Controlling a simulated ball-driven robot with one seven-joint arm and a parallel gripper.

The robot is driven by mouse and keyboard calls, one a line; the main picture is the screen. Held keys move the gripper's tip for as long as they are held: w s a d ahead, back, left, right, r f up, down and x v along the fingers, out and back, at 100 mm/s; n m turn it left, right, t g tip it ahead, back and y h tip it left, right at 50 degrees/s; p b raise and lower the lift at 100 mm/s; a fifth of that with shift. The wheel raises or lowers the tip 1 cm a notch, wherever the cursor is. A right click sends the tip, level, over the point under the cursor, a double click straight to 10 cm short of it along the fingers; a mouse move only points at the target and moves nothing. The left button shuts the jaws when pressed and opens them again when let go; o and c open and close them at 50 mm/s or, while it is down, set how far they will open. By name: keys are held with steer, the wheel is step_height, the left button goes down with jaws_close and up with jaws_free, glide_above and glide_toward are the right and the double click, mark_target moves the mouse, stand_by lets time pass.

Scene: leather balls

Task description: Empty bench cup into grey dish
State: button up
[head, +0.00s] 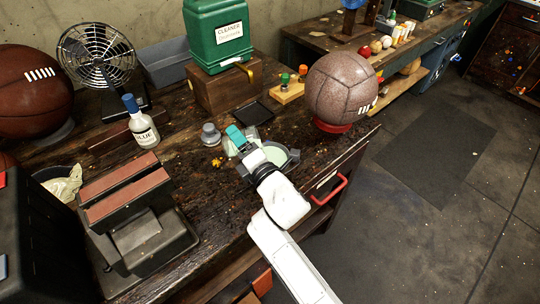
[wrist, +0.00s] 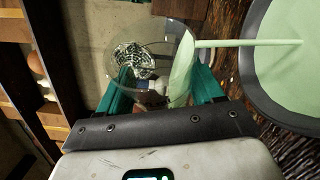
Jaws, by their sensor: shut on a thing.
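My gripper (wrist: 163,88) is shut on the clear glass cup (wrist: 146,38), with one teal finger on each side of it in the wrist view. The cup is tipped over, and pale green liquid lies along its wall. A thin green stream runs from its lip to the grey dish (wrist: 250,62) at the right. The dish holds a pool of the same green liquid. In the head view my gripper (head: 243,140) and the cup are beside the dish (head: 296,155) on the dark bench, and the gripper partly hides both.
A leather ball on a red ring (head: 335,127) stands right of the dish. A grey weight (head: 210,135) and a glue bottle (head: 142,125) stand to the left. Behind are a black tray (head: 254,113) and a green cleaner can (head: 218,38). The bench's front edge is close.

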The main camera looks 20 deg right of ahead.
steer(key=shift+s+d+r+m, duration=0.1)
steer(key=shift+d+r+m, duration=0.1)
steer(key=shift+d+m, duration=0.3)
stand_by(0.6)
steer(key=shift+d+r+m+t+b, duration=0.2)
steer(key=shift+m+t+b, duration=0.3)
steer(key=shift+b, duration=0.6)
steer(key=shift+d+r+m+t+b, duration=0.1)
steer(key=shift+r+m+t+b, duration=0.2)
steer(key=shift+m+b, duration=0.55)
stand_by(0.4)
